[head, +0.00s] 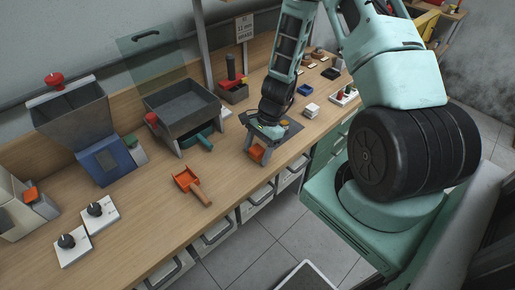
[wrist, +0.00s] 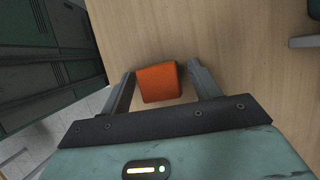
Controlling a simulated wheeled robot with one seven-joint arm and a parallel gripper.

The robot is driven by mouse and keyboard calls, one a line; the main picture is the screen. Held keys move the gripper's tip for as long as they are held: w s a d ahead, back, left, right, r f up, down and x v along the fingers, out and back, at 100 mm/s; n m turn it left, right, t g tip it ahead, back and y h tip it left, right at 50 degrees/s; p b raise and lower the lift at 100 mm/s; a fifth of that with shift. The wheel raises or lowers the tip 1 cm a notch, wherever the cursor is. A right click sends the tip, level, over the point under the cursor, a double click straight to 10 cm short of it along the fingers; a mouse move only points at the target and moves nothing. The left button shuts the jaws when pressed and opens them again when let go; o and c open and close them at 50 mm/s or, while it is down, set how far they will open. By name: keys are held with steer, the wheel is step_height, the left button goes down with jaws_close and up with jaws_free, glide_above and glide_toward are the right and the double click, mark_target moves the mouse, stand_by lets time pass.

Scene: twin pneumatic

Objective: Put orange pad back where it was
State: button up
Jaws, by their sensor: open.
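The orange pad (wrist: 158,83) is a small block with rounded edges. In the wrist view it lies between the two spread fingers of my gripper (wrist: 160,88), with a gap visible on the right side and a narrower one on the left. In the head view the orange pad (head: 256,153) shows near the front edge of the wooden bench, beneath my gripper (head: 258,145). My gripper is open and points down at the bench there. The fingertips are partly hidden in the head view.
On the bench (head: 150,215) an orange scoop (head: 188,182) lies left of my gripper. A grey tray on legs (head: 182,107) stands behind it, and a hopper (head: 75,118) stands farther left. White knob boxes (head: 100,214) sit at the front left. Bare wood lies around the scoop.

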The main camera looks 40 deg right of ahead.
steer(key=b+v, duration=0.1)
steer(key=v, duration=1.1)
steer(key=s+a+r+n+g+h, duration=0.1)
steer(key=s+a+r+n, duration=0.1)
steer(key=a+r+n, duration=0.5)
steer(key=s+a+r+n, duration=0.2)
steer(key=a+n, duration=0.2)
steer(key=a, duration=0.6)
steer(key=s+a+r+n+t+h, duration=0.1)
steer(key=s+a+r+n+h, duration=0.2)
steer(key=s+a+r+n, duration=0.3)
steer(key=s+a+n, duration=0.4)
steer(key=s+n, duration=0.4)
steer(key=shift+a+r, duration=0.1)
steer(key=shift+a, duration=0.05)
